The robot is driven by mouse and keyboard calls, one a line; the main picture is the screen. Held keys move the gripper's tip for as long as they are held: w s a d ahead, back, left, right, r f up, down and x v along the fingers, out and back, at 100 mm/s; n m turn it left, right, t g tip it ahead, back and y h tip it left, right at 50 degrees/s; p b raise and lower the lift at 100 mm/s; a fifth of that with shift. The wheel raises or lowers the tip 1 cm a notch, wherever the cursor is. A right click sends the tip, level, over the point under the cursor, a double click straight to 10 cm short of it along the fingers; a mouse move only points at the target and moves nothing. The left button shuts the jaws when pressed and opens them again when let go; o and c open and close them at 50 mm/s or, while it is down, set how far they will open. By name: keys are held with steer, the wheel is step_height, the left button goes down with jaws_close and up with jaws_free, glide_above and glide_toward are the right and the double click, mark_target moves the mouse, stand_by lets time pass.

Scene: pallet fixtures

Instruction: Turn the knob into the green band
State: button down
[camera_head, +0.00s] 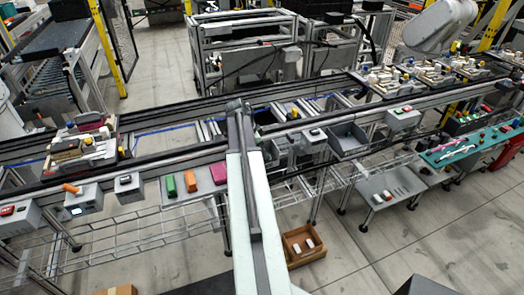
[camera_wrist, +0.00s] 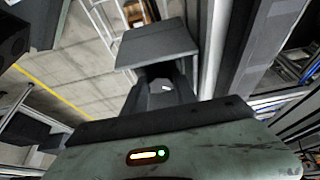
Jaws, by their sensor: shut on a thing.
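My gripper (camera_wrist: 163,88) reaches forward in the wrist view, its dark fingers closed together below a plain grey plate-like box. A small pale mark, apparently on the knob (camera_wrist: 167,87), shows between the fingers; most of the knob is hidden by them. In the head view my gripper (camera_head: 238,106) is at the far end of my outstretched arm, over the conveyor's rail, and its fingertips are too small to make out. The green band and the pointer's position on a scale cannot be made out in either view.
Orange, green and pink blocks (camera_head: 192,182) lie on a shelf to the left. The conveyor (camera_head: 180,110) crosses the view. An open brown box (camera_head: 303,245) is on the floor.

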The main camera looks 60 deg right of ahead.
steer(key=shift+s+d, duration=0.1)
steer(key=shift+s, duration=0.1)
stand_by(0.4)
steer(key=c, duration=1.3)
jaws_free()
steer(key=p+v, duration=0.7)
steer(key=shift+w+r, duration=0.15)
steer(key=shift+r, duration=0.25)
